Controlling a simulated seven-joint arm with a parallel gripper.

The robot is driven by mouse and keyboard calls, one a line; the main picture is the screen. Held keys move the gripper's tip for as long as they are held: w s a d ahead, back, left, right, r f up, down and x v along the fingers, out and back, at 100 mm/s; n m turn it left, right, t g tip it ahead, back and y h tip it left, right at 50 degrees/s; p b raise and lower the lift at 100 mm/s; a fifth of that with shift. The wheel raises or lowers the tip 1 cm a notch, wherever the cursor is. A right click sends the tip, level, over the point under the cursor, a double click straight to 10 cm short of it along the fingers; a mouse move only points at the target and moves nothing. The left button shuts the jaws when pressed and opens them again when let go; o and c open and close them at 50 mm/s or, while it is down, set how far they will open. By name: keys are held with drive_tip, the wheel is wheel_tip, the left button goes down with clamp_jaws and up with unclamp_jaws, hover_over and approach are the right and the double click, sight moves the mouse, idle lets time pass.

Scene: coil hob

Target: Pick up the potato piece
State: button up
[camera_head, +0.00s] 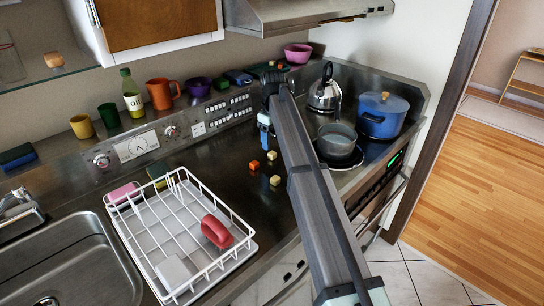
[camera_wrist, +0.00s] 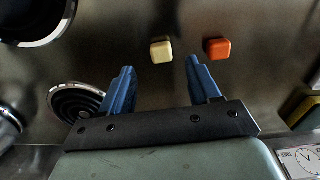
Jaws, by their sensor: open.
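The potato piece looks to be a small pale yellow cube (camera_head: 275,180) on the dark counter, left of the hob. In the wrist view the pale cube (camera_wrist: 161,51) lies just beyond the gap between my fingertips, apart from both. My gripper (camera_wrist: 160,66) is open, with two blue fingers and nothing between them. In the head view my gripper (camera_head: 264,132) hangs over the counter, nearer the wall than the pale cube, partly hidden by my arm.
An orange cube (camera_wrist: 217,48) lies beside the pale one; it also shows in the head view (camera_head: 254,164). Another small cube (camera_head: 271,155) lies close by. Pots and a kettle (camera_head: 324,94) stand right. A white dish rack (camera_head: 160,222) stands left.

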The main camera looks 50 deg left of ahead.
sight(272, 153)
drive_tip(key=shift+s+f, duration=0.1)
drive_tip(key=shift+f, duration=2.5)
drive_tip(key=c, duration=1.1)
